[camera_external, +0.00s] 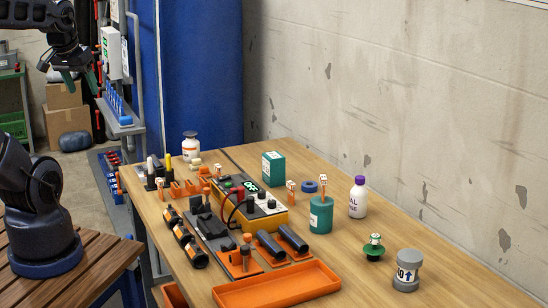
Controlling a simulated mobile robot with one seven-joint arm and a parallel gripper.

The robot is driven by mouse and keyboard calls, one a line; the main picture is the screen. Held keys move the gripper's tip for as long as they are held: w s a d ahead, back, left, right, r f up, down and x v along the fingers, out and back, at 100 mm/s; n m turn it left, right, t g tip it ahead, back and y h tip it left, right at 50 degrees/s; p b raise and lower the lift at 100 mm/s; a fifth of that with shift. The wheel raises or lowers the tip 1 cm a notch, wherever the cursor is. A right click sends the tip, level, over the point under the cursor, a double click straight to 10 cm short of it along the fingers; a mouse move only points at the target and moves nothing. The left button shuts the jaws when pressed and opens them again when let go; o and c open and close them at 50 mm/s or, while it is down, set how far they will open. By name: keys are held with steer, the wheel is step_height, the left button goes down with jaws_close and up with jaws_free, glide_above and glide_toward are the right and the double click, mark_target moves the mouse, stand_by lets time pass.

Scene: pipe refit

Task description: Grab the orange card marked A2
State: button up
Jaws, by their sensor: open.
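I cannot make out any card marked A2; lettering on the small parts is too small to read. Several small orange pieces (192,186) stand at the left end of the wooden workbench (360,208). An upright orange piece with a white top (291,188) stands behind the yellow-and-black meter (262,214). A similar orange piece (323,188) sticks up from the green cup (321,214). My gripper (80,80) is open and empty at the upper left, high up and well apart from the bench, its greenish fingers pointing down.
An orange tray (278,288) lies at the bench's front edge. Dark cylinders (292,238) lie behind it. The bench's right part has free room.

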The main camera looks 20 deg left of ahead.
steer(key=shift+w, duration=0.1)
steer(key=w+d+f+m+t, duration=0.1)
steer(key=w+d, duration=0.2)
steer(key=w, duration=0.4)
steer(key=w+d+f+m, duration=0.1)
steer(key=w+d+f, duration=0.1)
steer(key=w, duration=0.5)
steer(key=m+t+h, duration=0.1)
steer(key=m+h, duration=0.6)
glide_above(289, 184)
steer(key=s+a, duration=0.5)
step_height(289, 184, down, 28)
steer(key=x, duration=0.4)
steer(key=shift+w+d+f, duration=0.1)
steer(key=shift+w+f, duration=0.05)
steer(key=shift+x, duration=3.2)
steer(key=shift+w, duration=0.15)
steer(key=c, duration=1.1)
